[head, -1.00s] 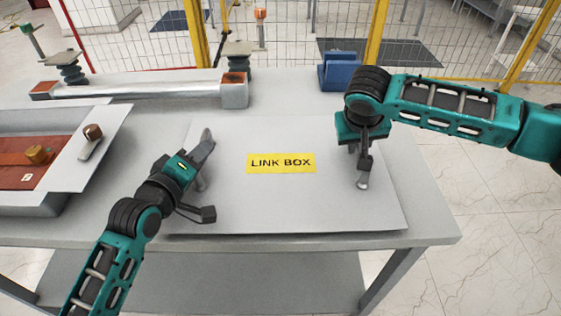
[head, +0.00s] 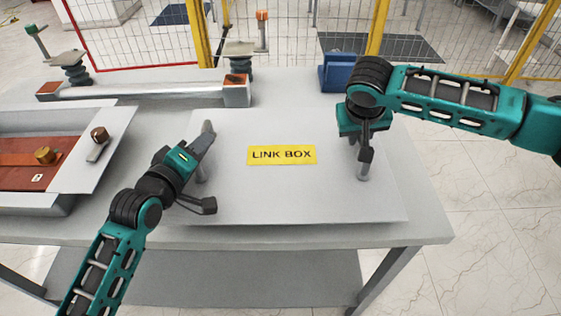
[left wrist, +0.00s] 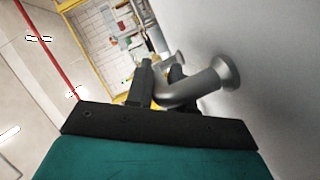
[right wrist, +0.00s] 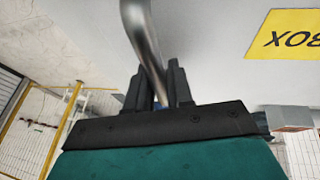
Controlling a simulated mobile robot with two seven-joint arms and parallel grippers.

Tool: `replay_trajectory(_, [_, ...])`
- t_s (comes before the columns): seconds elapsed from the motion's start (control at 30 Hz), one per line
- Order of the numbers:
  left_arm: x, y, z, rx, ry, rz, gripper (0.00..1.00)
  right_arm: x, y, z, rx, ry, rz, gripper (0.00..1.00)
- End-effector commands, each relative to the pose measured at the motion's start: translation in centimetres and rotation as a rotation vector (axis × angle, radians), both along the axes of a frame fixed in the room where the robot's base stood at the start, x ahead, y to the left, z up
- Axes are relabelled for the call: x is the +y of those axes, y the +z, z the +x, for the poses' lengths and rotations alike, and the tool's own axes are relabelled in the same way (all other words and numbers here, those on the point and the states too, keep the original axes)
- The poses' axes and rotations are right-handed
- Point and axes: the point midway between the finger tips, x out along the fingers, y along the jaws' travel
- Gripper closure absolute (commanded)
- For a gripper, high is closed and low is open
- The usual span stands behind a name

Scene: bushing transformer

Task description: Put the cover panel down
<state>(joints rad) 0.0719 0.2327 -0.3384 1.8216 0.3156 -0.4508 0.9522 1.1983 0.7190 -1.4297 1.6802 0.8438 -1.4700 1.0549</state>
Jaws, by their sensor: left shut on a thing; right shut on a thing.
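The cover panel (head: 290,195) is a flat grey sheet with a yellow LINK BOX label (head: 281,155). It lies roughly level over the table's front middle; I cannot tell whether it touches the top. My left gripper (head: 200,175) is shut on the panel's left handle, a bent grey metal bar seen in the left wrist view (left wrist: 205,86). My right gripper (head: 365,150) is shut on the right handle (head: 363,171), whose bar also shows between the fingers in the right wrist view (right wrist: 143,38). The fingers partly hide both handles.
An open grey box (head: 50,203) with a red-brown board and brass-coloured knobs stands left of the panel. A long grey bar assembly (head: 150,91) lies behind, near the back edge. A blue block (head: 338,75) sits at the back right. The table (head: 425,215) has bare room right of the panel.

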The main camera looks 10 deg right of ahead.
Motion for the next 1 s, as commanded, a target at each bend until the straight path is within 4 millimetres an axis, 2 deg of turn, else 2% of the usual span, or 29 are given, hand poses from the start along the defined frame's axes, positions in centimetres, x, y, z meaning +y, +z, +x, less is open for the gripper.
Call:
replay_trajectory(0.47, [-0.2, 1.1, -0.5, -0.008, -0.002, -0.01, 1.0, 0.3, 0.8, -0.4, -0.004, 0.005, 0.007, 1.0])
replay_trajectory(1.0, [-0.2, 5.4, -4.0, -0.01, -0.002, -0.01, 1.0, 0.3, 5.1, -4.0, -0.005, 0.006, 0.007, 1.0])
